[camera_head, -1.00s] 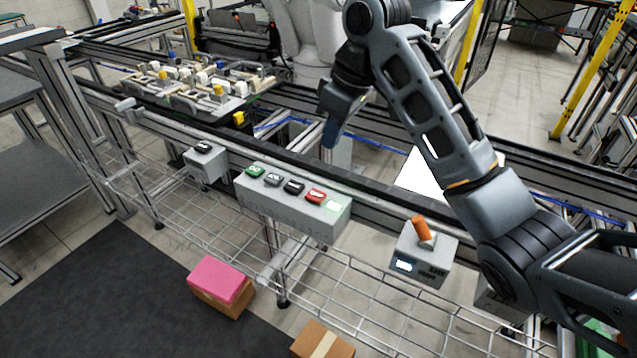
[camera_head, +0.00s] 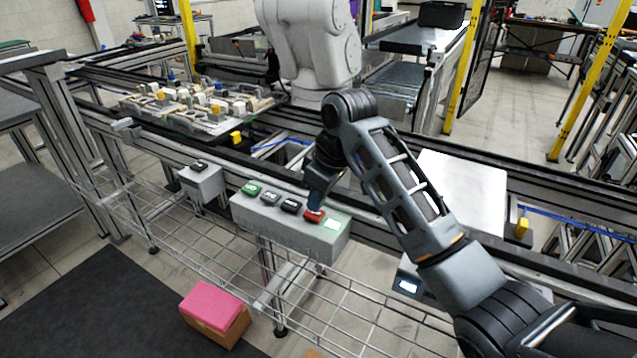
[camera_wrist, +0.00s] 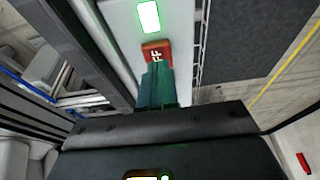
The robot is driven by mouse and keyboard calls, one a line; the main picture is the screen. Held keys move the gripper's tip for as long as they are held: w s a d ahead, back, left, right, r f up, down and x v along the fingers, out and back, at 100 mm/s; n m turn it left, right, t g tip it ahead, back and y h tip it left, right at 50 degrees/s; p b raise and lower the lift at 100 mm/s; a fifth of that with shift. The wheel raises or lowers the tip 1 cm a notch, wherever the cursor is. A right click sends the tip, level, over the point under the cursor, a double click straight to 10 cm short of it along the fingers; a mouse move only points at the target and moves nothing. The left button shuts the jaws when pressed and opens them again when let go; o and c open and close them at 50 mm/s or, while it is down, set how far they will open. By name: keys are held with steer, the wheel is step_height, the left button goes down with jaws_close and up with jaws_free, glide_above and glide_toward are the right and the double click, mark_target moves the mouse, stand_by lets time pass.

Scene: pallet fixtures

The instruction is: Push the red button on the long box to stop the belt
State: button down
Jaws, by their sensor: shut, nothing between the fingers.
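The long grey box (camera_head: 270,222) is mounted on the front of the belt frame. Its top holds a green button (camera_head: 251,189), two dark buttons, the red button (camera_head: 314,216) and a lit green-white panel (camera_head: 333,225) at the right end. My gripper (camera_head: 316,204) is shut and empty, pointing down with its tips at the red button. In the wrist view the fingertips (camera_wrist: 156,72) overlap the near edge of the red button (camera_wrist: 157,50), whose white lettering partly shows. I cannot tell whether the button is pressed in.
A small grey box with a dark button (camera_head: 201,179) stands to the left. Another box (camera_head: 408,287) on the right is mostly hidden by my arm. A pallet with fixtures (camera_head: 200,110) sits on the belt at the left. A white plate (camera_head: 463,190) lies on the right.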

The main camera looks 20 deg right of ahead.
mark_target(317, 215)
steer(key=shift+f, duration=0.45)
steer(key=shift+s+f, duration=0.2)
steer(key=shift+f, duration=0.9)
steer(key=shift+r+p, duration=0.5)
steer(key=shift+p, duration=0.2)
step_height(317, 215, up, 4)
steer(key=p, duration=0.3)
steer(key=shift+w+a, duration=0.1)
steer(key=shift+w, duration=0.05)
steer(key=v, duration=1)
steer(key=shift+r, duration=0.1)
